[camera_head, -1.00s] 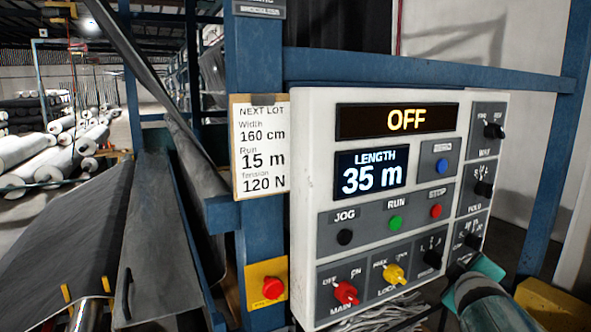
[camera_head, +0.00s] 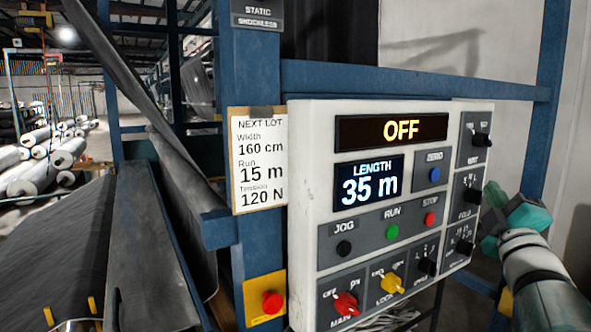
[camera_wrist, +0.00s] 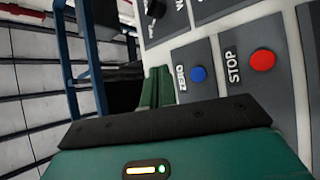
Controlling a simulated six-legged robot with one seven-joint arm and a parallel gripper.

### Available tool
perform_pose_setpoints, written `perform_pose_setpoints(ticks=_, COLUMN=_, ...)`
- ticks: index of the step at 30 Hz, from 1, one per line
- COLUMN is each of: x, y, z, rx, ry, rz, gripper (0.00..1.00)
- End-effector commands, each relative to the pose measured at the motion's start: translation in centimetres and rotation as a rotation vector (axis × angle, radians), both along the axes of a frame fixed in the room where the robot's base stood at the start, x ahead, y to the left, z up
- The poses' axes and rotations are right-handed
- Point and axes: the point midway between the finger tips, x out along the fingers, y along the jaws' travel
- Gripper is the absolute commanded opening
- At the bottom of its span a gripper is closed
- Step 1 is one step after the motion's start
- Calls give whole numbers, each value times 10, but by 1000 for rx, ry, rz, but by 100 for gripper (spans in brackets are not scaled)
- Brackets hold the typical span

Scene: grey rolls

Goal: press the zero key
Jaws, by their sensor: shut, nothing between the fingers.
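The zero key is a blue round button (camera_head: 434,175) under a ZERO label, right of the LENGTH display (camera_head: 368,184) that reads 35 m. Above it, another display (camera_head: 390,131) reads OFF. My green gripper (camera_head: 493,196) is at the right edge of the control panel (camera_head: 306,200), to the right of the zero key and apart from it. In the wrist view the blue key (camera_wrist: 198,74) lies just right of my gripper fingers (camera_wrist: 157,86), which are shut and empty. The red STOP button (camera_wrist: 262,61) is further right there.
Green RUN (camera_head: 392,232), red STOP (camera_head: 430,219) and black JOG (camera_head: 344,248) buttons sit below the zero key. Black selector knobs line the panel's right side, near my gripper. A blue post (camera_head: 245,75) and a red stop button on a yellow plate (camera_head: 271,302) stand left.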

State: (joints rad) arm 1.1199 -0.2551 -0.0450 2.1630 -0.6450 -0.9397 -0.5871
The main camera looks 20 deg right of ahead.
Motion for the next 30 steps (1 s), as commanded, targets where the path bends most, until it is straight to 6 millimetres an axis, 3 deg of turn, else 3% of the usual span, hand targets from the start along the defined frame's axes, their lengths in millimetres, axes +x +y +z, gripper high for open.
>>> perform_pose_setpoints(ticks=5, x=13, y=2, z=0, rx=0, ry=2, rz=2, gripper=0)
perform_pose_setpoints(ticks=21, x=81, y=11, z=0, rx=0, ry=1, rz=4, gripper=0)
perform_pose_setpoints(ticks=30, x=90, y=12, z=0, rx=0, ry=1, rz=1, gripper=0)
